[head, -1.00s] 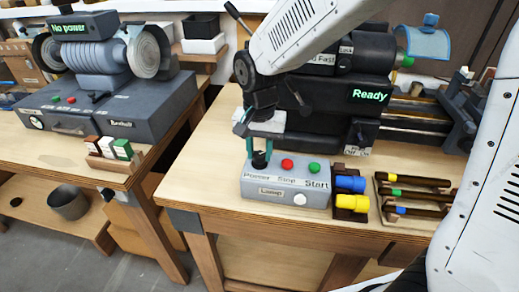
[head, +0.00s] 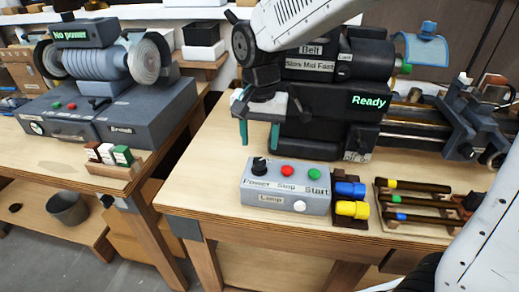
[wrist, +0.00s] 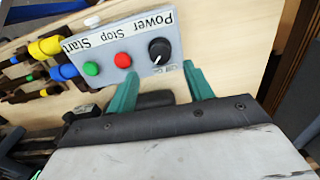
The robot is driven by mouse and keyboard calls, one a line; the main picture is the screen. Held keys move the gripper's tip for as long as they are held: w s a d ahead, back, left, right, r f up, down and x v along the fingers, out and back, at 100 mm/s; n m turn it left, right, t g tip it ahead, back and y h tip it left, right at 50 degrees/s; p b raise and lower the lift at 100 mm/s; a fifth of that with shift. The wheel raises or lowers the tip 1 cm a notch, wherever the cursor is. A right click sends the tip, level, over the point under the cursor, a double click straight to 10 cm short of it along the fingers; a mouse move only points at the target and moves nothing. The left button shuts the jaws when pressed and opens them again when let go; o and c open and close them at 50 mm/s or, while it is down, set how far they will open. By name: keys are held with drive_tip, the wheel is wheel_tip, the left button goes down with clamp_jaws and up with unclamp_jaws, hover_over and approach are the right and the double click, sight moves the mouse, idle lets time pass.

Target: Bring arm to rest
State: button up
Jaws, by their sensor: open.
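My gripper (head: 259,132) hangs open and empty above the bench, just behind the control box (head: 285,188). Its two teal fingers are apart, and no finger touches the box. In the wrist view my gripper (wrist: 163,88) points toward the box's black Power knob (wrist: 160,50), which stands between and beyond the fingertips. The box also has a red Stop button (head: 287,171), a green Start button (head: 311,175) and a white Lamp light (head: 299,206). The lathe (head: 330,110) behind it shows a green "Ready" sign.
Blue and yellow plugs (head: 351,200) sit right of the box, beside a rack of tools (head: 412,203). A grinder (head: 95,75) reading "No power" stands on the left bench. The bench surface (head: 215,165) left of the box is clear.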

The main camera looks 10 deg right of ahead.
drive_tip(key=shift+r, duration=0.9)
drive_tip(key=shift+s+d+f+n, duration=0.15)
drive_tip(key=shift+s+n, duration=0.15)
drive_tip(key=shift+n, duration=0.2)
drive_tip(key=s+d+r+n, duration=0.1)
drive_tip(key=s+d+r, duration=0.1)
drive_tip(key=s+d, duration=0.5)
drive_tip(key=s+d+r+n+t, duration=0.1)
drive_tip(key=s+d+r+n, duration=0.1)
drive_tip(key=s+d, duration=0.6)
drive_tip(key=s, duration=0.6)
drive_tip(key=shift+s+d+n, duration=0.2)
drive_tip(key=shift+d+n, duration=0.05)
drive_tip(key=shift+n, duration=0.05)
drive_tip(key=shift+c, duration=0.3)
